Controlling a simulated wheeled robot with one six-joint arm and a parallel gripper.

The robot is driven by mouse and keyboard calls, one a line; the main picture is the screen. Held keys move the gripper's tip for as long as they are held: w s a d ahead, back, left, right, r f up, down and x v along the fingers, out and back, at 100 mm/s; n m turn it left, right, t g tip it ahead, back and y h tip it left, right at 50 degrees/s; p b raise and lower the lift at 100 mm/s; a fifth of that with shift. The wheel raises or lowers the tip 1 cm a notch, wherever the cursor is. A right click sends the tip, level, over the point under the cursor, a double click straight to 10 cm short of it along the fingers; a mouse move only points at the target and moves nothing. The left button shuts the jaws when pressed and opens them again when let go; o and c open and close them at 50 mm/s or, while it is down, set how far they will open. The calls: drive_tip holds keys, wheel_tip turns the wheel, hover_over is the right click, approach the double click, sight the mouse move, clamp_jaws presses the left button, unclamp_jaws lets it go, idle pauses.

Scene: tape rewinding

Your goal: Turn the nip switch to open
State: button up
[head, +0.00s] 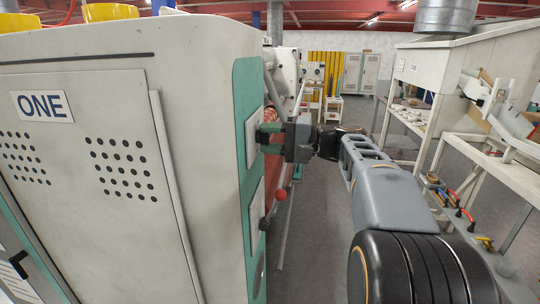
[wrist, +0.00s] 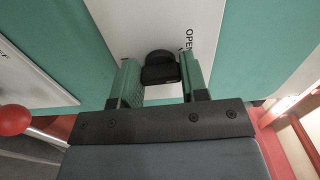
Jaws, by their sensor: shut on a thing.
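The nip switch (wrist: 160,68) is a black knob on a white plate (wrist: 130,22) in the wrist view. Part of a label reading "OPE" shows beside it, its end hidden by a finger. My gripper (wrist: 160,78) has its two green fingers on either side of the knob and is shut on it. In the head view my gripper (head: 268,138) reaches left to the teal side panel (head: 245,85) of the machine marked ONE; the switch itself is hidden there.
A workbench (head: 470,145) with tools stands to the right. The grey floor of the aisle (head: 325,230) is clear.

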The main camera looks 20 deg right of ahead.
drive_tip(key=shift+f+n+b, duration=0.15)
drive_tip(key=shift+n+b, duration=1.2)
drive_tip(key=shift+b, duration=0.15)
drive_tip(key=shift+f+n+b, duration=0.1)
drive_tip(key=shift+n+b, duration=1.25)
drive_tip(key=shift+b, duration=0.15)
drive_tip(key=shift+r, duration=0.1)
drive_tip(key=o, duration=0.9)
drive_tip(key=shift+d, duration=0.1)
drive_tip(key=v, duration=1.3)
drive_tip(key=shift+s+d+p, duration=0.2)
drive_tip(key=shift+d+p, duration=0.05)
drive_tip(key=shift+p, duration=0.05)
